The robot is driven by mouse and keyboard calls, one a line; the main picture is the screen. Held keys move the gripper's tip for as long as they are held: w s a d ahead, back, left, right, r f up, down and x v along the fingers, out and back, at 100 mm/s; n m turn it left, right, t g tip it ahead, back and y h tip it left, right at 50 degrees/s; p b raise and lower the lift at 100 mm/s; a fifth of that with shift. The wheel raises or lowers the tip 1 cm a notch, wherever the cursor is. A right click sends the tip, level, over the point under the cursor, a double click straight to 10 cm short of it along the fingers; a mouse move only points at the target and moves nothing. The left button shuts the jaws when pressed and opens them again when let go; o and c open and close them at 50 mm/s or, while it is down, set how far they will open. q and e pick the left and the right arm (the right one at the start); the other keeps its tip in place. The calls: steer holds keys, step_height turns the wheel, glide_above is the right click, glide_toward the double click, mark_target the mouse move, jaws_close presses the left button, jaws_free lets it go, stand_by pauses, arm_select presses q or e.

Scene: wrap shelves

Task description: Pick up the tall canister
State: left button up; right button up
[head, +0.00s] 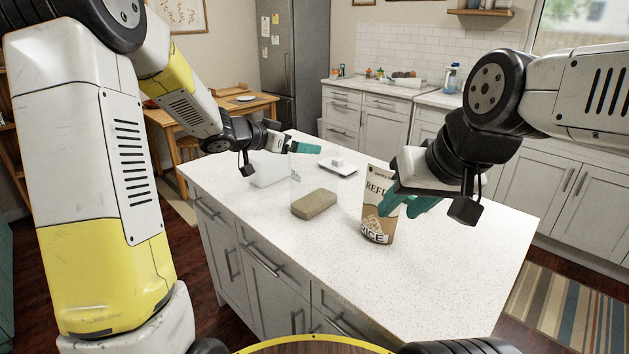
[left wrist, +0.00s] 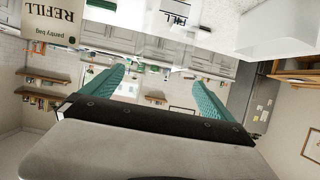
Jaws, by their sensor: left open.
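A tall, clear, nearly invisible upright container (head: 300,172), which looks like the tall canister, stands on the white counter (head: 430,290), behind or beside a brown block (head: 314,204). My left gripper (head: 288,138) is open at the height of its top, with teal fingers apart. In the left wrist view the open fingers (left wrist: 155,90) have nothing between them. The bag also shows in the left wrist view (left wrist: 45,85).
A low, pale, translucent container (head: 268,170) stands at the counter's left back. A flat device with a white top (head: 338,166) lies behind the block. The counter's front right is clear. A wooden table (head: 225,105) and a refrigerator (head: 305,60) stand behind.

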arm_select(q)
steer(key=x, duration=0.8)
steer(key=shift+s+f, duration=0.25)
steer(key=shift+f, duration=0.05)
steer(key=c, duration=1.9)
steer(key=shift+r, duration=0.1)
jaws_close()
steer(key=shift+r, duration=0.15)
